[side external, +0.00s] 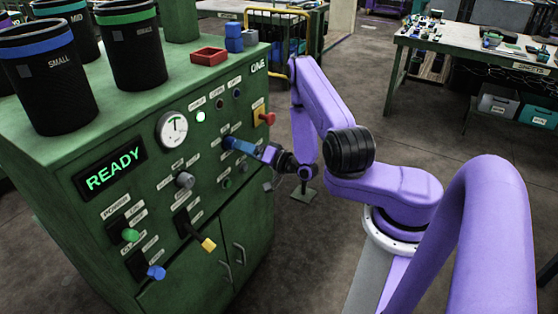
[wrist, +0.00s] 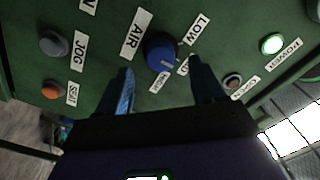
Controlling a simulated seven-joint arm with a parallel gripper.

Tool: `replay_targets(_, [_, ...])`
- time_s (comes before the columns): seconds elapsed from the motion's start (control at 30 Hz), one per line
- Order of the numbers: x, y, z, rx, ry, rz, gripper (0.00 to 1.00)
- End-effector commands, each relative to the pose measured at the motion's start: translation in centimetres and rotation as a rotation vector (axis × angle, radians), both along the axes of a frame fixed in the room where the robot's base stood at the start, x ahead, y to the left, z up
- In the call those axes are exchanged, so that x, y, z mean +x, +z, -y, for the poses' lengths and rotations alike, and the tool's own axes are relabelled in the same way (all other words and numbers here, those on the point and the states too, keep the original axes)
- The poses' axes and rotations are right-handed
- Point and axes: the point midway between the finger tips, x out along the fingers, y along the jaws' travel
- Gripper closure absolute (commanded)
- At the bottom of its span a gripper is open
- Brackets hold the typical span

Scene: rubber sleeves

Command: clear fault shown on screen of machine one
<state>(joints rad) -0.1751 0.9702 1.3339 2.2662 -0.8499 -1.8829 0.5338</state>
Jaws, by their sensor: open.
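The green machine marked ONE (side external: 200,211) stands on the left in the side external view. Its screen (side external: 110,168) reads READY in green letters; I see no fault text on it. My gripper (side external: 240,146) is at the panel's right part, pointing at the panel. In the wrist view my gripper (wrist: 163,76) is open, its two fingers apart. A round blue knob (wrist: 160,50) beside the AIR and LOW labels lies just ahead, between the fingertips' lines. I cannot tell whether a finger touches it.
A yellow plate with a red handle (side external: 264,117), a gauge (side external: 172,130), a green knob (side external: 130,235), a yellow-tipped lever (side external: 208,244) and a blue knob (side external: 156,272) are on the panel. Black sleeves (side external: 48,80) and a red tray (side external: 209,56) stand on top.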

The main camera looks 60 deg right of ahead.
Motion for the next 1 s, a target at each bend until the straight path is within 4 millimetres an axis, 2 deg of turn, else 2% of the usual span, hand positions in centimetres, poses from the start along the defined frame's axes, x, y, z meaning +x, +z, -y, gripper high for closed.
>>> replay_targets(0.03, [-1.3, -0.1, 0.2, 0.008, -0.008, -0.004, 0.32])
replay_targets(0.2, [-4.5, 0.0, 0.2, 0.007, -0.009, -0.002, 0.32])
replay_targets(0.6, [-10.7, 0.1, 0.1, 0.007, -0.012, 0.003, 0.32])
replay_targets(0.8, [-12.5, -0.1, 0.2, 0.007, -0.008, -0.004, 0.32])
replay_targets(1.0, [-13.2, 0.1, 0.0, 0.004, -0.004, 0.002, 0.32])
